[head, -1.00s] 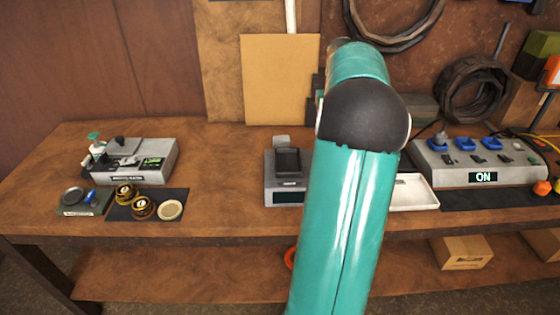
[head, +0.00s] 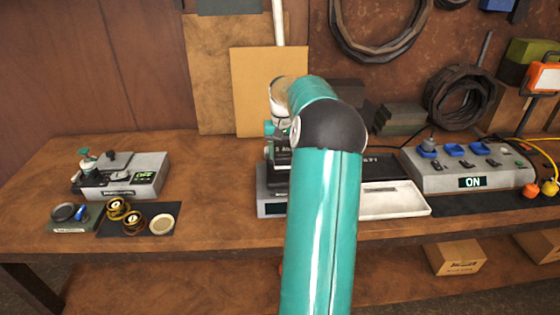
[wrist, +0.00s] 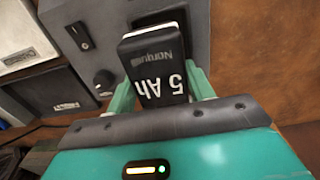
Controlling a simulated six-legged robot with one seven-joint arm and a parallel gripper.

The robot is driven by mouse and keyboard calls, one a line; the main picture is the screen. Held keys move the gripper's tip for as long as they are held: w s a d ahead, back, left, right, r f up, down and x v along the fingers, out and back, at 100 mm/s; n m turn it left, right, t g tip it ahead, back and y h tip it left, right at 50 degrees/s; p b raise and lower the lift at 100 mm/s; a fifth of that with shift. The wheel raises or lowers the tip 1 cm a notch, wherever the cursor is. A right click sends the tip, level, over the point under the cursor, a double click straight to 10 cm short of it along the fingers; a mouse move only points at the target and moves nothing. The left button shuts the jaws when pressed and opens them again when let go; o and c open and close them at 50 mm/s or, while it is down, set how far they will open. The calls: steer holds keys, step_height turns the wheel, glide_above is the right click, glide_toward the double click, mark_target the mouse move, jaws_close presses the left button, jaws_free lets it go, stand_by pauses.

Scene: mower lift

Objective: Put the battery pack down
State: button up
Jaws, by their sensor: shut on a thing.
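The battery pack (wrist: 158,62) is a black block with a pale top end and the white marking "5 Ah"; it shows in the wrist view between the teal fingers of my gripper (wrist: 161,92). My gripper is shut on it. In the head view the pack (head: 283,158) is partly hidden by my arm, at the grey unit (head: 265,206) on the bench. In the wrist view a grey housing (wrist: 97,62) with a rocker switch and knob lies beyond the pack. I cannot tell whether the pack touches the unit.
A white tray (head: 400,207) and a dark case (head: 378,170) are just right of my arm. A grey control box (head: 470,172) reading "ON" stands farther right. A soldering-type station (head: 120,177) and a dark mat (head: 148,222) are at left, with bare bench between.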

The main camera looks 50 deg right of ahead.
steer(key=f, duration=0.1)
steer(key=w+f, duration=0.1)
steer(key=f, duration=0.1)
steer(key=shift+f, duration=0.15)
steer(key=shift+a+f, duration=0.1)
steer(key=shift+f, duration=0.25)
steer(key=shift+f, duration=0.1)
steer(key=shift+f, duration=0.25)
steer(key=o, duration=1.3)
